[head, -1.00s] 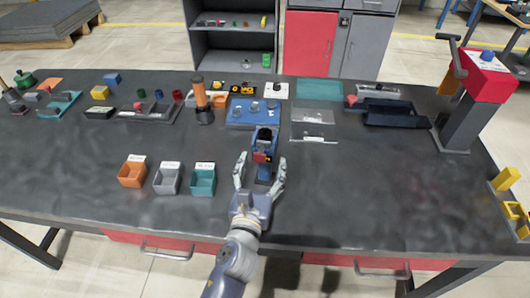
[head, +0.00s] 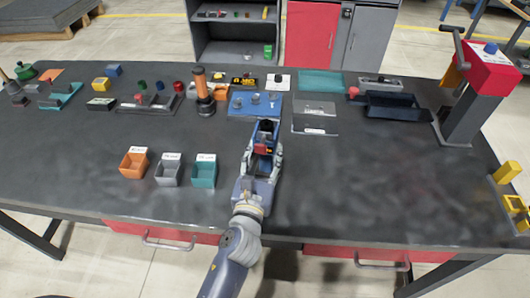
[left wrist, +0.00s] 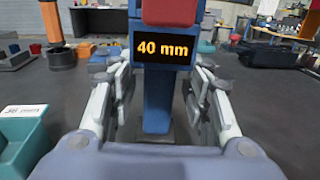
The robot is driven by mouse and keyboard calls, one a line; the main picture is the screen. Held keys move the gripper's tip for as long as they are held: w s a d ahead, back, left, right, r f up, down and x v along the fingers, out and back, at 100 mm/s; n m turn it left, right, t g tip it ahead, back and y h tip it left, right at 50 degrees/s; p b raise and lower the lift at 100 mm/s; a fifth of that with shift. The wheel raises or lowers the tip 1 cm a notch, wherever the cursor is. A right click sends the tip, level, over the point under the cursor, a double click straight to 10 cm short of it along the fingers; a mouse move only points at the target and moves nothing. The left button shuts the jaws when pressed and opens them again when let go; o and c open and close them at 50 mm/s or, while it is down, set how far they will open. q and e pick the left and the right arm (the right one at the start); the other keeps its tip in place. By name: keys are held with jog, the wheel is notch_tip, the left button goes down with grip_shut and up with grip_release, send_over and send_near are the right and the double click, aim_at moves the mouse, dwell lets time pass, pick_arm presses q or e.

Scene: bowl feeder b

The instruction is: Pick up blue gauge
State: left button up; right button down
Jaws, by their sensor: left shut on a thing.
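The blue gauge (head: 265,129) is in front of the blue mat (head: 240,102). In the left wrist view the gauge (left wrist: 156,95) is a tall blue body with a red part on top and a dark display reading "40 mm". My left gripper (head: 262,156) reaches in from the front, its fingers on both sides of the gauge. In the left wrist view the left gripper (left wrist: 157,100) is shut on the gauge's lower blue part. I cannot tell whether the gauge's foot touches the table. My right gripper is not in view.
Orange (head: 133,164), grey (head: 168,172) and teal (head: 204,173) labelled bins stand left of my arm. An orange-topped post (head: 204,92) is behind them. A dark tray (head: 395,107) and a red-headed press (head: 487,70) stand at right.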

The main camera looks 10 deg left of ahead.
pick_arm(q)
jog(key=shift+r+p, duration=0.8)
jog(key=shift+r, duration=1.05)
jog(key=shift+s+f, duration=0.15)
jog(key=shift+s, duration=0.15)
jog(key=s+d+r+b, duration=0.1)
jog(key=s+b, duration=0.3)
jog(key=s, duration=1.1)
jog(key=shift+s+d+r, duration=0.2)
jog(key=shift+d+r, duration=0.05)
jog(key=shift+r, duration=0.1)
jog(key=shift+w, duration=0.1)
